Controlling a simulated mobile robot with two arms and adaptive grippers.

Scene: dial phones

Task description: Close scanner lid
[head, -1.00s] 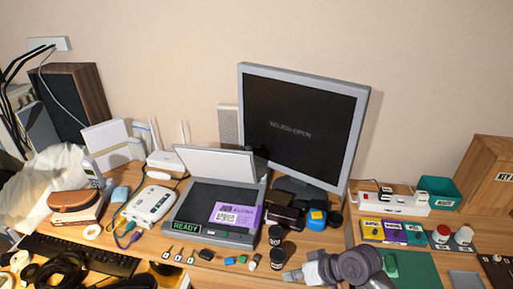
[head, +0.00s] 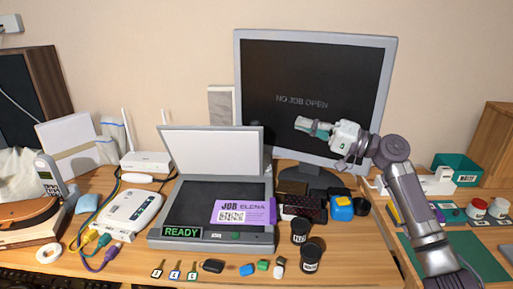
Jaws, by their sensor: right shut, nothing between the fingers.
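The scanner (head: 163,215) sits on the desk left of centre, with a green READY sign on its front edge. Its pale lid (head: 211,151) stands raised, hinged at the back and leaning slightly. A purple job card (head: 243,211) lies on the dark scanner bed, partly over its right side. My right gripper (head: 304,124) is shut and empty. It is raised in front of the monitor, to the right of the lid and apart from it, pointing left. My left gripper is not in view.
The monitor (head: 310,60) stands behind, to the right. Two dark canisters (head: 301,231), a blue item (head: 341,208) and dark boxes crowd the scanner's right side. A white router (head: 132,213) stands at left.

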